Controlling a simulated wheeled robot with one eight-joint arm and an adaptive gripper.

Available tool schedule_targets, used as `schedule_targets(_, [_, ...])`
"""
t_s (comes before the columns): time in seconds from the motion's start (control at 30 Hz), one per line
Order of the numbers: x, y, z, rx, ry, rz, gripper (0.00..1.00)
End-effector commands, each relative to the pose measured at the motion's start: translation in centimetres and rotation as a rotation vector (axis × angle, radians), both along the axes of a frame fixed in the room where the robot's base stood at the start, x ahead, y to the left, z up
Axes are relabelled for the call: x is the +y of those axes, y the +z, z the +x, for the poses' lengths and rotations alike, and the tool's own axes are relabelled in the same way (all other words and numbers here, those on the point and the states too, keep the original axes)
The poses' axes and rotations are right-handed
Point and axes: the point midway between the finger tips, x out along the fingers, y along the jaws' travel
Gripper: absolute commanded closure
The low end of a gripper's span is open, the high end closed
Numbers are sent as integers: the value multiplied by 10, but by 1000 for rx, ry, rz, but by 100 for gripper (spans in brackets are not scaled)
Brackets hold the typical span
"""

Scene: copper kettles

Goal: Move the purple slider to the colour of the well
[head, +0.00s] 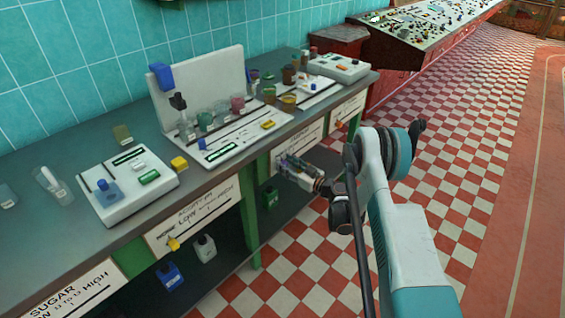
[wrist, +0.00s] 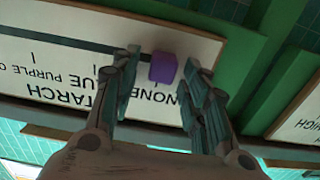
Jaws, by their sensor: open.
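The purple slider (wrist: 163,68) is a small block on a white scale panel (wrist: 50,48) marked STARCH, seen upside down in the wrist view. It sits at the NONE end, right of the words PURPLE and a partly covered one. My gripper (wrist: 160,72) is open, with one finger on each side of the slider; I cannot tell if they touch it.
The grey bench (head: 50,180) carries white stations with cups and bottles. Bottles (head: 170,275) stand on the shelf below. A green post (head: 250,225) stands near my gripper. The chequered floor is open.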

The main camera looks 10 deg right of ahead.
Motion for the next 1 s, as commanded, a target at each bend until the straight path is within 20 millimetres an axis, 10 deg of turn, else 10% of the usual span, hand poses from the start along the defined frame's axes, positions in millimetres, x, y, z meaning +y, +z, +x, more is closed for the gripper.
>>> schedule_targets(0.17, [0,0,0,0,0,0,58])
schedule_targets(0.37, [0,0,0,0,0,0,99])
schedule_targets(1.0, [-28,0,20,0,-2,0,100])
